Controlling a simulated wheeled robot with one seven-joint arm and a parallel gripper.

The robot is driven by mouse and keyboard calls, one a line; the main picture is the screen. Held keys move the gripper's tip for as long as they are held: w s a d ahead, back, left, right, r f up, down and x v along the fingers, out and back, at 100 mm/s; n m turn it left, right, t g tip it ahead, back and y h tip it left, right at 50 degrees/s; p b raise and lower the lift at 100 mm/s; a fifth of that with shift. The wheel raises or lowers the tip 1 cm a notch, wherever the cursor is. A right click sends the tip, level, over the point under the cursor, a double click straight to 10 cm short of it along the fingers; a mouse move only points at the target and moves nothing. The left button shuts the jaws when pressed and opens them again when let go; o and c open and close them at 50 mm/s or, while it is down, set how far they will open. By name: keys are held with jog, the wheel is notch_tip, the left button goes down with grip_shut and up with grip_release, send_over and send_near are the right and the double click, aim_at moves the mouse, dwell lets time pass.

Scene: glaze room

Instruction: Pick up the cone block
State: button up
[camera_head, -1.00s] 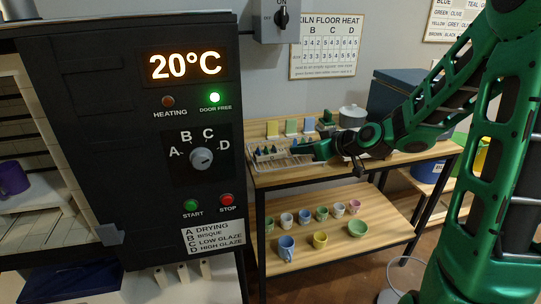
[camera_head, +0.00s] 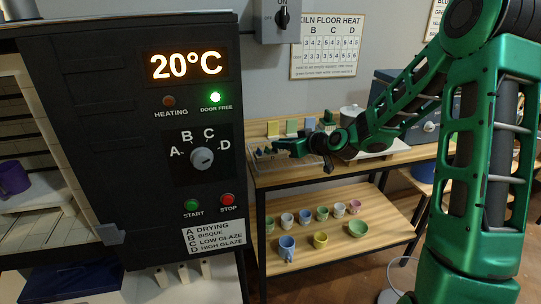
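Small dark blue-green pointed pieces (camera_head: 262,153), which look like the cone block, stand at the left end of the wooden table top. They are tiny here and I cannot make out the block's full shape. My gripper (camera_head: 277,148) reaches in from the right, low over the table, with its tip right beside or above these pieces. Whether it touches them I cannot tell. The fingers are too small to show whether they are open or shut. My green arm hides part of the table top behind it.
The lower shelf (camera_head: 385,232) holds several cups and bowls. The black kiln cabinet (camera_head: 110,130) stands close on the left; its display reads 20°C.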

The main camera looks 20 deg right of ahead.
jog(key=shift+x, duration=0.85)
grip_shut()
jog(key=shift+r, duration=0.15)
